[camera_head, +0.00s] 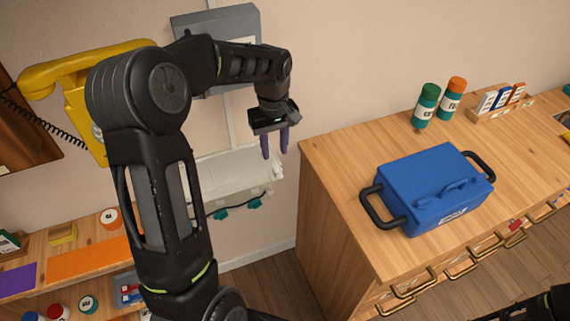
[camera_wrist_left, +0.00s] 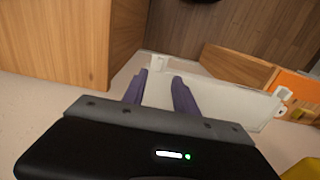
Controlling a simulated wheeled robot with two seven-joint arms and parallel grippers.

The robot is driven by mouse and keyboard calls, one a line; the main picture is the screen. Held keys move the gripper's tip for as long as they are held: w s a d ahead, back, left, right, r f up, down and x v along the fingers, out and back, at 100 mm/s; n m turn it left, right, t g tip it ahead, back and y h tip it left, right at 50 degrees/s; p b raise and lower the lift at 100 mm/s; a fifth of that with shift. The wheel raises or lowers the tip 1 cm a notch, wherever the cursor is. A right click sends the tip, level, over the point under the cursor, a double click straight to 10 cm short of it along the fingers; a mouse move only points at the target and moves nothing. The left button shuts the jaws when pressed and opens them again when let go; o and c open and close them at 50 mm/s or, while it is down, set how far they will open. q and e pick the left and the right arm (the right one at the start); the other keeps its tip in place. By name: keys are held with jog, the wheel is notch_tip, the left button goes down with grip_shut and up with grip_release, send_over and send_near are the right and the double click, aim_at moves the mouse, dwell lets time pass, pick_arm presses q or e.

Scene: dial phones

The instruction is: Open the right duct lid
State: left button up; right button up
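A white duct (camera_head: 222,172) runs low along the wall, left of the wooden counter. It also shows in the left wrist view (camera_wrist_left: 225,101) as a pale box with small clips at its ends. I cannot tell its lid apart from its body, or whether the lid is shut. My left gripper (camera_head: 275,154) points down at the duct's right end, its two purple fingers apart. In the left wrist view the fingers (camera_wrist_left: 162,78) overlap the duct's near end, with nothing clearly held between them. Contact cannot be told.
A blue toolbox (camera_head: 432,187) stands on the wooden counter (camera_head: 345,157), with green and orange bottles (camera_head: 426,105) behind it. A grey box (camera_head: 243,20) is on the wall above the duct. A yellow phone (camera_head: 85,70) hangs at left, above a shelf (camera_head: 85,262).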

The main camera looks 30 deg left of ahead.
aim_at(276, 169)
pick_arm(q)
jog(key=shift+w+f, duration=0.1)
jog(key=shift+f, duration=0.5)
notch_tip(276, 169, down, 7)
jog(key=shift+r+p, duration=0.1)
jog(key=shift+p, duration=0.5)
jog(key=shift+c, duration=0.2)
grip_shut()
dwell(0.6)
